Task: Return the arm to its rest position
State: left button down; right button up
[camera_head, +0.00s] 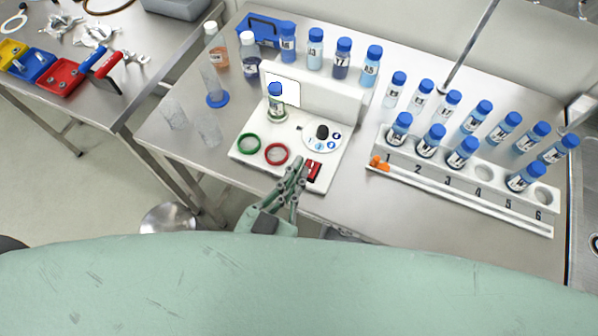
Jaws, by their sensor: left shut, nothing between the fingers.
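My left gripper (294,184) is the only one in view. It is shut and empty over the front edge of the white stirrer plate (322,182), beside its red switch (313,171). The plate carries a green ring (249,144), a red ring (277,154) and a round dial with a black knob (322,132). A blue-capped vial (276,105) stands upright at the back of the plate. My right gripper is not in view.
A white numbered rack (460,192) with several blue-capped vials stands at the right. More bottles line the back. Clear glassware (208,127) stands at the left. Red, blue and yellow bins (62,78) sit on another table. A metal bowl (168,218) is below the table edge.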

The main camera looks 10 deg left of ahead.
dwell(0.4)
pick_arm(q)
jog(key=w+a+f+n+g+y, duration=0.1)
jog(key=w+a+f+g+y, duration=0.15)
jog(key=a+f+g, duration=0.45)
jog(key=s+a+f+g+y, duration=0.3)
jog(key=s+a+f+g, duration=0.25)
jog(key=s+a, duration=0.35)
notch_tip(320, 180, down, 30)
jog(key=s+a+f+g+b, duration=0.1)
jog(key=s+g+b, duration=0.1)
jog(key=b, duration=0.1)
pick_arm(e)
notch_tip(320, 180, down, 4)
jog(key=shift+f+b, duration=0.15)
jog(key=shift+b, duration=0.5)
pick_arm(q)
jog(key=s+a+f+b, duration=0.1)
jog(key=s+a+f, duration=0.2)
jog(key=s+f, duration=1.3)
jog(key=shift+s+a+f+g, duration=0.15)
jog(key=shift+s+f+g, duration=0.2)
jog(key=shift+f, duration=0.45)
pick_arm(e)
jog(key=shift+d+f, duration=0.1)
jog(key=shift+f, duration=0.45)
